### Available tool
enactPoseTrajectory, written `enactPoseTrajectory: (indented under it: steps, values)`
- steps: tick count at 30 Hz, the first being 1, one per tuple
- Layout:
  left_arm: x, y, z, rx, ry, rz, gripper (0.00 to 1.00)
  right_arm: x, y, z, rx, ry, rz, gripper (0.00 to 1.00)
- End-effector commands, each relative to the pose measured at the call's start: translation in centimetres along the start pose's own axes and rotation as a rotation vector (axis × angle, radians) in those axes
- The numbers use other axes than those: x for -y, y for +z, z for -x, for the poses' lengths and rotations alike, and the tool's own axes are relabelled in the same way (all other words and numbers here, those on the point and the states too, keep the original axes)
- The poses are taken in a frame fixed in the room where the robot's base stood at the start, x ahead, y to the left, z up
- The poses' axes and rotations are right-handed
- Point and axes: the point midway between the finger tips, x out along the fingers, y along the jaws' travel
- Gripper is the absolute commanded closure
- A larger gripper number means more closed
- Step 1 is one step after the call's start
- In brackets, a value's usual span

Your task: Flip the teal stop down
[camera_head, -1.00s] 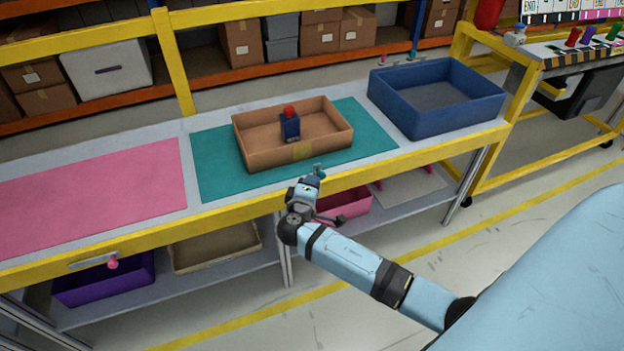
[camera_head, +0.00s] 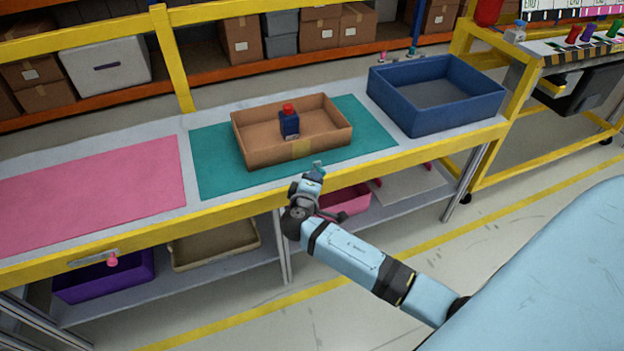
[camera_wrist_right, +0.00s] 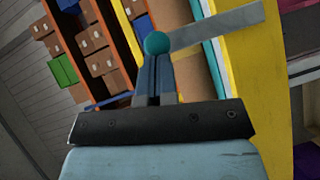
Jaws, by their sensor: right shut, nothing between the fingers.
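The teal stop (camera_head: 319,168) is at the yellow front edge of the bench, in front of the teal mat. In the right wrist view its round teal knob (camera_wrist_right: 157,43) sits at my fingertips, with a flat grey bar (camera_wrist_right: 217,26) running from it to the right. My right gripper (camera_wrist_right: 153,62) is shut with nothing between its fingers, and its tips are at the knob; I cannot tell if they touch it. In the head view the right gripper (camera_head: 315,178) hides part of the stop. My left gripper is not in view.
An open cardboard box (camera_head: 249,154) with a blue, red-topped item (camera_head: 289,122) stands on the teal mat (camera_head: 212,165). A blue bin (camera_head: 436,118) is to its right. A pink mat (camera_head: 90,195) lies left. A pink-knobbed stop (camera_head: 113,260) is on the front edge at left.

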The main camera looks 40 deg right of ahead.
Motion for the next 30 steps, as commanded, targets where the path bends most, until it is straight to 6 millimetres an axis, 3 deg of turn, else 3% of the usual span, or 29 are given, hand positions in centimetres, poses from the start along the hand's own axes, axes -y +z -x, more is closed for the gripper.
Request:
enactPoseTrajectory:
  steps: [11,30]
  values:
    - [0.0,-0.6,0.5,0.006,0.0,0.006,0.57,-0.9,1.3,-0.9,0.002,-0.081,-0.111,1.0]
    - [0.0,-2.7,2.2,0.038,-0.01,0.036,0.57,-1.3,6.9,-5.0,0.004,-0.436,-0.59,1.0]
